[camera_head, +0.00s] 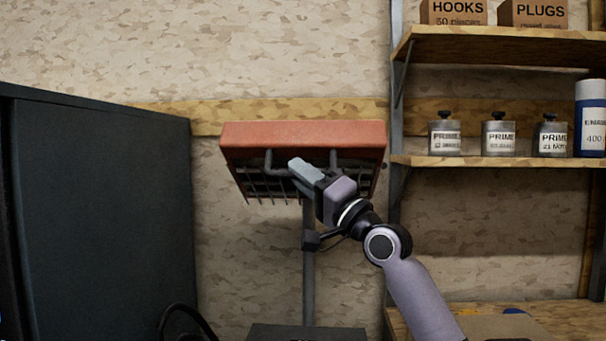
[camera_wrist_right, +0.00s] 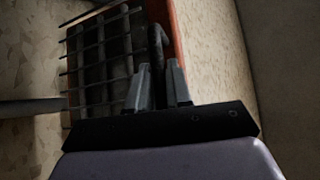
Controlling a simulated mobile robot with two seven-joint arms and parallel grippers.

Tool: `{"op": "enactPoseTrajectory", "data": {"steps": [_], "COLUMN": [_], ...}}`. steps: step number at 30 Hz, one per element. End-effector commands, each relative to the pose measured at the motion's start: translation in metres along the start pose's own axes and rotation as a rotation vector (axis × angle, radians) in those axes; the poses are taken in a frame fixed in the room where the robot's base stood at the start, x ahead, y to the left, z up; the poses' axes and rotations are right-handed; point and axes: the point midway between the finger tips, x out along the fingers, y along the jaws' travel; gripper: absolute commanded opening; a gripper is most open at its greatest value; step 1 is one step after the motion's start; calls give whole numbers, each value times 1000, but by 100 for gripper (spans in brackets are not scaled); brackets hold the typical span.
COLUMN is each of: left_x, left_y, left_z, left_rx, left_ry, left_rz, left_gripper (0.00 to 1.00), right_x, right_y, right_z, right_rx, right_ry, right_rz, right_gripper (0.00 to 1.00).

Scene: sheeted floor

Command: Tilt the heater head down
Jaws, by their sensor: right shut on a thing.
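The heater head (camera_head: 303,135) is an orange-red box on top of a grey pole (camera_head: 309,275). Its wire grille (camera_head: 255,184) faces forward and down, so the head is tilted. A dark grey bar handle (camera_head: 268,163) stands out from the front of the head. My right gripper (camera_head: 295,166) is at the handle, in front of the head. In the right wrist view, the right gripper's fingers (camera_wrist_right: 160,78) close around the handle bar (camera_wrist_right: 155,43), beside the grille (camera_wrist_right: 84,60). The exact contact is dark. My left gripper is in no view.
A dark cabinet (camera_head: 105,220) stands on the left. On the right, a wooden shelf (camera_head: 480,161) holds several primer cans and a blue-white can (camera_head: 590,120). Boxes (camera_head: 453,12) stand on the shelf above. A wooden surface (camera_head: 570,316) lies at the lower right.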

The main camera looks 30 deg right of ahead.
Motion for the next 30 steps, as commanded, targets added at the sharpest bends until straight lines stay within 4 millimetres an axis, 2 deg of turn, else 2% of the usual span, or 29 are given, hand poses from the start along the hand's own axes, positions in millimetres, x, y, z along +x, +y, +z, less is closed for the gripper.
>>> {"op": "enactPoseTrajectory", "data": {"steps": [8, 9, 10, 20, 23, 30], "left_x": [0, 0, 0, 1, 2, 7], "left_y": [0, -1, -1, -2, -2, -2], "left_z": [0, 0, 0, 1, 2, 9], "left_rx": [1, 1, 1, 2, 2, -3], "left_ry": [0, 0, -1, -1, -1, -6], "left_rz": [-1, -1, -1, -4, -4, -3], "left_gripper": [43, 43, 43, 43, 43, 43], "right_x": [0, 0, 0, -2, -10, -44], "right_y": [5, 5, 5, 2, 3, 4], "right_z": [1, 1, 0, 0, 0, 1], "right_rx": [2, 2, 2, 1, 0, -1], "right_ry": [-2, -2, -2, -1, -1, -2], "right_rz": [10, 11, 10, 5, 5, 7], "right_gripper": [0, 29, 38, 38, 38, 38]}}
